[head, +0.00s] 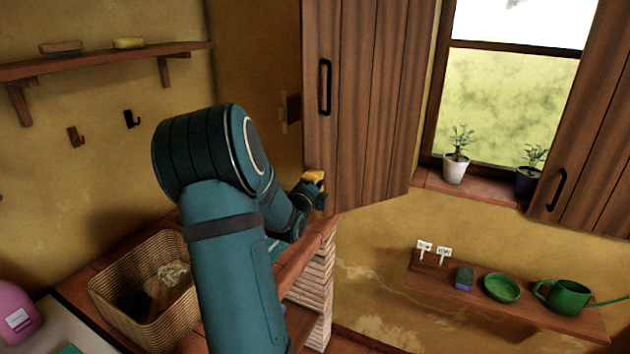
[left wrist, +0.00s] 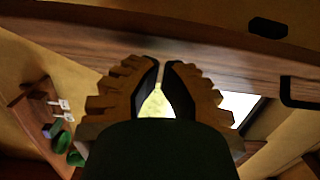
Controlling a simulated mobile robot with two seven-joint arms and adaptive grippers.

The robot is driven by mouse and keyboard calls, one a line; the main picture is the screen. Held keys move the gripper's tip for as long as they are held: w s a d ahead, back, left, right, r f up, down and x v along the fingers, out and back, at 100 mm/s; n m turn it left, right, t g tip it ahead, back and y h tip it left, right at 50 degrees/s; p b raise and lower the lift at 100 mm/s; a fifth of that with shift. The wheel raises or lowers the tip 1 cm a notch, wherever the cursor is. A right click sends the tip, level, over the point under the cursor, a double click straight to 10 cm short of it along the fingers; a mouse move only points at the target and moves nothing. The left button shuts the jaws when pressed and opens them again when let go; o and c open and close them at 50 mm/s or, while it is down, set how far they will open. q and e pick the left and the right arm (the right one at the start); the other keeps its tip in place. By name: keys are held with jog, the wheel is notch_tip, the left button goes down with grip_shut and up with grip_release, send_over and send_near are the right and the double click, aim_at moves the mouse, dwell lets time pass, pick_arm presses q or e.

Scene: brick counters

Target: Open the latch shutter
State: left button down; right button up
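The left wooden shutter (head: 370,100) stands swung out from the window (head: 505,95), with a black handle (head: 325,87) near its left edge. The right shutter (head: 598,150) has its own black handle (head: 559,189) and also stands away from the pane. My left gripper (head: 314,187) is at the lower left corner of the left shutter, below its handle; whether it touches is unclear. In the left wrist view its fingertips (left wrist: 161,64) are nearly together in front of brown wood (left wrist: 90,38), with nothing seen between them. My right gripper is out of view.
A brown plate (head: 293,108) is on the wall behind the left shutter. Potted plants (head: 456,168) stand on the sill. A low shelf (head: 510,298) holds a watering can (head: 567,296) and a green dish (head: 501,287). A wicker basket (head: 145,290) is beside my left arm.

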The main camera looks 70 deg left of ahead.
pick_arm(q)
jog(key=shift+a, duration=0.35)
jog(key=shift+a, duration=0.1)
